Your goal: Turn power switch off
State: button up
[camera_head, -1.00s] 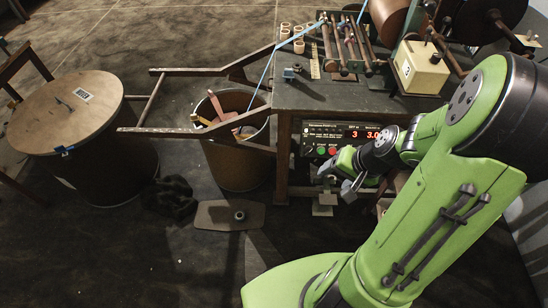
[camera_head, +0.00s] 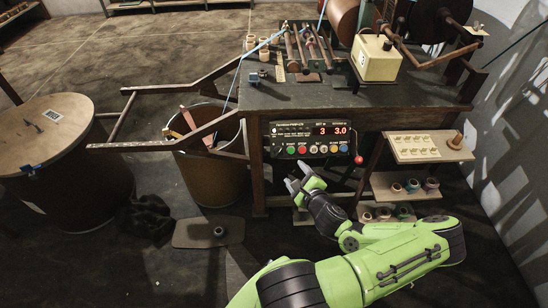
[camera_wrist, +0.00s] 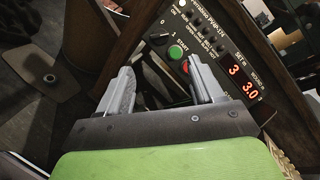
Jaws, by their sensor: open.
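The control panel (camera_head: 307,139) is mounted on the front of the workbench, with red digits lit as 3 and 3.0. In the wrist view the panel (camera_wrist: 215,42) is tilted. A dark rotary switch (camera_wrist: 160,36) sits by the marks 0 and 1 at its lower left corner; I cannot tell which mark it points to. A green START button (camera_wrist: 176,52) is beside it, and a red button is partly hidden by my right finger. My gripper (camera_head: 298,178) is open and empty, below and in front of the panel. Its spread fingers (camera_wrist: 162,84) show in the wrist view.
A red-ended lever (camera_head: 359,160) sticks out right of the panel. A shelf rack (camera_head: 425,147) stands at the right. A brown bin (camera_head: 207,178) and a lidded drum (camera_head: 50,130) stand at the left. A flat base plate (camera_head: 208,233) lies on the floor.

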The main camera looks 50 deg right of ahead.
aim_at(279, 152)
jog(key=b+x, duration=0.2)
jog(key=x, duration=1.1)
jog(key=shift+w, duration=0.2)
jog(key=shift+c, duration=0.5)
jog(key=c, duration=1)
